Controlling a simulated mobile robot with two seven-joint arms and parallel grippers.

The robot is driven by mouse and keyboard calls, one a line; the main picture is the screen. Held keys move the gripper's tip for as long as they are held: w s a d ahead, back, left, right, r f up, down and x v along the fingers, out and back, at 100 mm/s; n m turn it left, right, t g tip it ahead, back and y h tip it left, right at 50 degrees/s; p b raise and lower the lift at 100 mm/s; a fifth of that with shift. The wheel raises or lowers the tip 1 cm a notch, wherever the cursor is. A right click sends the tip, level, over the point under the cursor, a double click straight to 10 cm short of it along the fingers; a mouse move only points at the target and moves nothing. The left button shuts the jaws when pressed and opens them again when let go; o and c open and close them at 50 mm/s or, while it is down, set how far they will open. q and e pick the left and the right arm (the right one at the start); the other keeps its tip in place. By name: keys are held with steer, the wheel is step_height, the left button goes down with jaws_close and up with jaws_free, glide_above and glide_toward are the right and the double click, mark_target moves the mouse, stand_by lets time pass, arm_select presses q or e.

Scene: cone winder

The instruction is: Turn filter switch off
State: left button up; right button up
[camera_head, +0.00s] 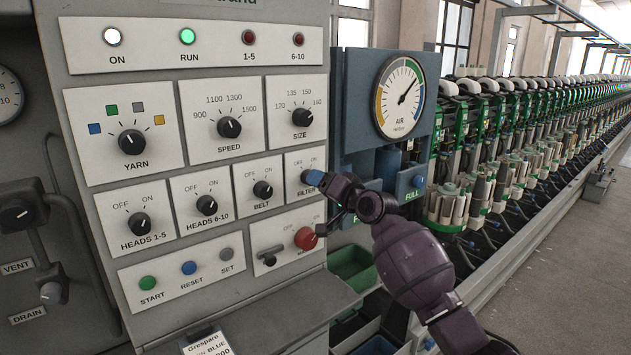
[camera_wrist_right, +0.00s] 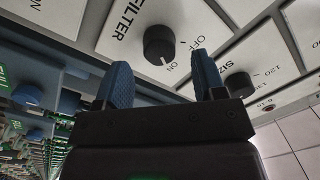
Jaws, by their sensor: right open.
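The filter switch (camera_wrist_right: 159,43) is a round black knob on a white plate lettered FILTER, OFF and ON. In the right wrist view its pale mark appears to face ON. My right gripper (camera_wrist_right: 164,78) is open, with its two blue fingers spread and pointing at the panel, just short of the knob. No contact shows. In the head view my right gripper (camera_head: 315,178) hides most of the filter plate (camera_head: 296,165), including the knob. My left gripper is out of view.
The belt knob (camera_head: 263,190) is left of the filter plate and the size knob (camera_head: 302,117) above it. A red button (camera_head: 305,238) sits below my gripper. An air gauge (camera_head: 400,97) stands to the right. A grey ledge (camera_head: 270,310) juts out under the panel.

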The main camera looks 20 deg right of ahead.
steer(key=shift+x, duration=1.5)
steer(key=c, duration=0.9)
steer(key=shift+c, duration=0.2)
